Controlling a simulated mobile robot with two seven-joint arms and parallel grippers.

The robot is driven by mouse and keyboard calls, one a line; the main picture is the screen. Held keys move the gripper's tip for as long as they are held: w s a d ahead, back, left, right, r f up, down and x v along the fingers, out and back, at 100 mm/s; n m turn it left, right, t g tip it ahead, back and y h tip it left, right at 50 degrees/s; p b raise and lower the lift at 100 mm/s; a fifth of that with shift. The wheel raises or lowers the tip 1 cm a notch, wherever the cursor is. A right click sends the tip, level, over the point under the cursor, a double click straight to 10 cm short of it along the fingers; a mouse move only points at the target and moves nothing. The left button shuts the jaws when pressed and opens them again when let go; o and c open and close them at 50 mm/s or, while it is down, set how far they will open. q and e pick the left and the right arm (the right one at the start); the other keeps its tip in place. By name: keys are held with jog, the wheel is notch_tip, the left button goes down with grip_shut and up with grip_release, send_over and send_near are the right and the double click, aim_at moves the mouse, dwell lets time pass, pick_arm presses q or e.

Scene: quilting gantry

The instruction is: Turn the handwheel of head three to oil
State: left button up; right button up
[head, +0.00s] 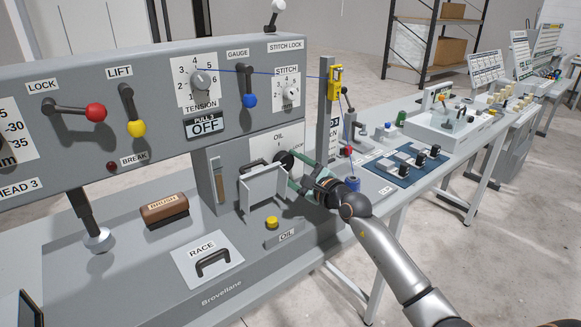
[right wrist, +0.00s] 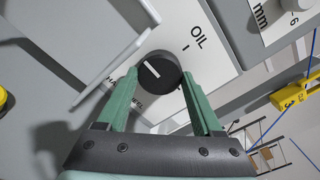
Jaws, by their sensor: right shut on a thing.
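The handwheel (head: 284,158) is a small black knob on a white plate on the grey machine marked HEAD 3. In the right wrist view the handwheel (right wrist: 160,80) has a short white pointer line across its face. That line slants toward the upper left, away from the OIL mark (right wrist: 198,38) and the 1 beside it. A HANDWHEEL label is partly hidden. My right gripper (head: 297,170) is shut on the handwheel, with one green finger on each side, also in the right wrist view (right wrist: 159,84). My left gripper is not in view.
An open light grey flap (head: 264,190) stands out just left of the handwheel. A yellow button (head: 272,222) sits below. A thread post with a yellow tag (head: 335,82) rises to the right. A brush (head: 164,210) and the RACE handle (head: 212,262) lie left.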

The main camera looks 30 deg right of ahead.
jog(key=c, duration=0.4)
jog(key=m+p, duration=0.4)
jog(key=shift+r, duration=0.15)
jog(key=m+p, duration=0.3)
jog(key=m, duration=0.1)
jog(key=shift+m, duration=0.3)
jog(key=shift+a+m+p, duration=0.1)
jog(key=shift+m+p, duration=0.2)
jog(key=shift+m, duration=0.6)
jog(key=shift+f+m, duration=0.2)
jog(key=shift+m, duration=0.8)
jog(key=m, duration=0.5)
jog(key=shift+m, duration=0.3)
